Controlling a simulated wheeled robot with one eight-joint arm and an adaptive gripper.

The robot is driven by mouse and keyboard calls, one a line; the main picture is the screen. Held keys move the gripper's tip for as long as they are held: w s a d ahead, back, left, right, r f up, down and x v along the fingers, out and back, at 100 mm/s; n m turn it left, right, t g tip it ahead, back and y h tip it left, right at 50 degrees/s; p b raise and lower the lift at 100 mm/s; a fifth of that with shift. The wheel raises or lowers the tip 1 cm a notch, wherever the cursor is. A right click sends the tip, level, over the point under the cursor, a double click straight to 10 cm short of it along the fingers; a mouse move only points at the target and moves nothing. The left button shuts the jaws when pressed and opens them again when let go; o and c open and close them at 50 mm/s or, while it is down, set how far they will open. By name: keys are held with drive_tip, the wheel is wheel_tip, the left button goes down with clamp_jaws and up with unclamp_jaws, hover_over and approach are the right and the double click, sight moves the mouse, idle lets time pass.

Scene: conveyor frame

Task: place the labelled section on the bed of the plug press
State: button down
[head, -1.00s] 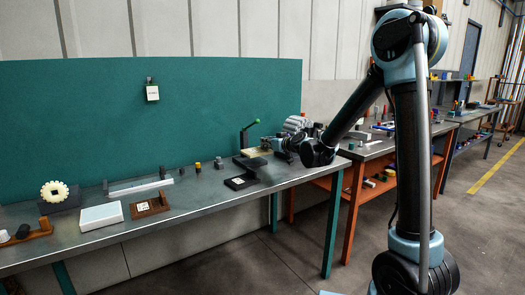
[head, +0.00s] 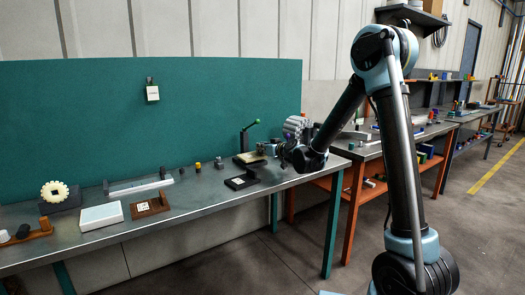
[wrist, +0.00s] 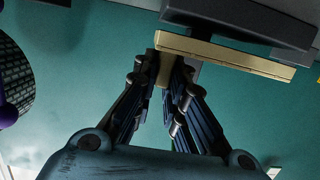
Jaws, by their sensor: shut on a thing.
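My gripper (wrist: 168,62) is shut on a tan piece with a flat plate, which I take to be the labelled section (wrist: 225,55). Its near end is between the fingertips. The plate lies along the dark press bed (wrist: 250,25) in the wrist view; I cannot tell whether it rests fully on it. In the head view the section (head: 250,157) is a small beige patch at the plug press (head: 244,140), which has a dark lever with a green knob. My gripper (head: 270,149) reaches in from the right. No label is readable.
A dark open frame (head: 241,181) lies on the bench in front of the press. Grey cylinders (head: 297,125) are stacked behind my wrist. Small posts (head: 198,167), a white box (head: 101,216) and a brown plate (head: 150,206) stand leftward. Bare bench lies between.

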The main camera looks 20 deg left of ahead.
drive_tip(key=shift+f, duration=0.55)
drive_tip(key=c, duration=1.7)
unclamp_jaws()
drive_tip(key=shift+o, duration=0.2)
drive_tip(key=shift+r, duration=0.1)
drive_tip(key=shift+r, duration=0.25)
drive_tip(key=v, duration=1.2)
drive_tip(key=shift+r, duration=0.2)
drive_tip(key=shift+d, duration=0.1)
